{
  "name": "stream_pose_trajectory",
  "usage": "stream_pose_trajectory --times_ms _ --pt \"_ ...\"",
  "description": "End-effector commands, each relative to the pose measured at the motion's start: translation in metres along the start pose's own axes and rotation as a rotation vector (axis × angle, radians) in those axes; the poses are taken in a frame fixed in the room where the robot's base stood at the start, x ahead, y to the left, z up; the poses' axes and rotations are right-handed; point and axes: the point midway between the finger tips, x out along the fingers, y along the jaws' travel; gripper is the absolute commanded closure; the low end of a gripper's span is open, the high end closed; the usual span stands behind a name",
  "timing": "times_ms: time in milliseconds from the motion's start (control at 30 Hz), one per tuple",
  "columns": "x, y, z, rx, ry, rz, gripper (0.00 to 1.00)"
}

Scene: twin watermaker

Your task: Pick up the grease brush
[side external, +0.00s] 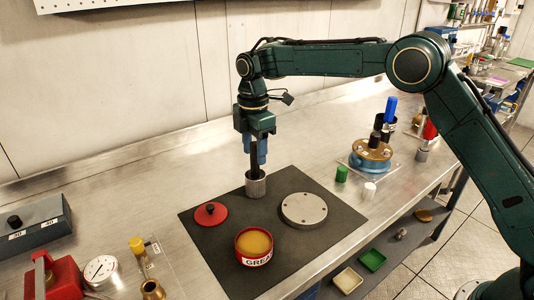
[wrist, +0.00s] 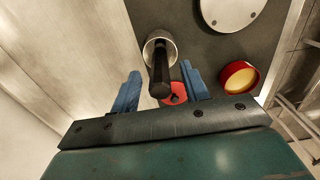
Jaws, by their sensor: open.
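The grease brush shows as a black handle (wrist: 160,78) standing up out of a grey metal cup (side external: 255,186); its bristles are hidden inside the cup. The handle also shows in the side view (side external: 254,163), just under my gripper. My gripper (side external: 256,150) points down above the cup with its blue fingers open. In the wrist view, the fingers of my gripper (wrist: 160,76) stand on either side of the handle with a gap at each side. The jaws hold nothing.
On the dark mat (side external: 210,251) are a red lid (side external: 211,215), an open red grease tin (side external: 254,260) and a grey flanged disc (side external: 303,209). Green (side external: 341,174) and white (side external: 369,191) small cylinders and a brass-topped blue part (side external: 371,158) stand to the right.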

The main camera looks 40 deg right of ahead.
Motion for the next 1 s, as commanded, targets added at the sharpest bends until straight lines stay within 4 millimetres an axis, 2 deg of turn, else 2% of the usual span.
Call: stream_pose_trajectory --times_ms 100,300,800,833,1000 --pt "0.016 -0.001 0.0 0.0 -0.001 -0.003 0.55" --pt "0.03 -0.001 0.0 0.0 0.001 -0.002 0.55" --pt "0.031 -0.001 0.0 0.0 0.001 -0.001 0.55" --pt "0.031 -0.001 0.0 0.0 0.001 -0.001 0.56" --pt "0.031 0.0 0.0 0.0 0.001 0.0 0.9"
